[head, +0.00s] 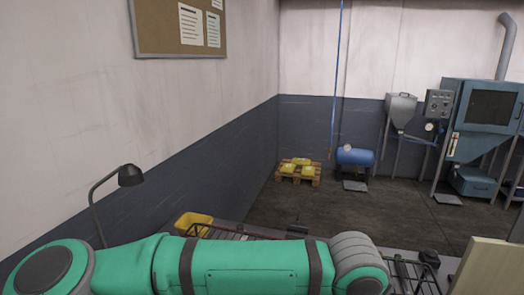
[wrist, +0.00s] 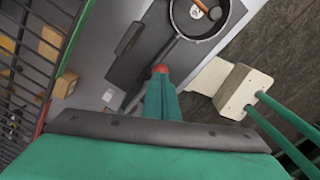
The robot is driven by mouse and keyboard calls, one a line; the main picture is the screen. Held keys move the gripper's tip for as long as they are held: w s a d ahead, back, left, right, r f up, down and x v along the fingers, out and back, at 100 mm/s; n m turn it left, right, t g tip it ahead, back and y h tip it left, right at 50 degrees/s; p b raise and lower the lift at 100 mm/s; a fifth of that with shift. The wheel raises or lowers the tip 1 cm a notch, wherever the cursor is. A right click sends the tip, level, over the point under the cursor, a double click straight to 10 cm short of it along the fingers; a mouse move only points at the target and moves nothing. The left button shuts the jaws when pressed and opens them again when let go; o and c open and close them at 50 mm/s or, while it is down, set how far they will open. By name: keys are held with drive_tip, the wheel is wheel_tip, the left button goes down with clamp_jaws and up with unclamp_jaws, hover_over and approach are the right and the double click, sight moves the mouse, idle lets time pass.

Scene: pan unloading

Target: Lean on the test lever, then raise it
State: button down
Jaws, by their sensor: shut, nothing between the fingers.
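In the wrist view a red rounded knob (wrist: 160,69) shows just past the tips of my gripper (wrist: 160,82). It looks like the end of the test lever, with a dark bar (wrist: 133,97) beside the fingers that may be its arm. My gripper's green fingers are together and empty, pointing at the knob. Whether they touch it, I cannot tell. A dark pan (wrist: 205,33) with a few small items in it lies beyond the knob. In the head view my arm hides the gripper, and I cannot make out the lever.
A cream block (wrist: 240,92) with two green rods stands right of my fingers. A wire rack (wrist: 28,60) with tan boxes is at left. In the head view a yellow bin (head: 194,222) and a lamp (head: 130,176) stand at left; a pallet (head: 298,178) is far off on open floor.

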drive_tip(key=shift+f, duration=1.85)
idle(1.4)
drive_tip(key=shift+r, duration=3.55)
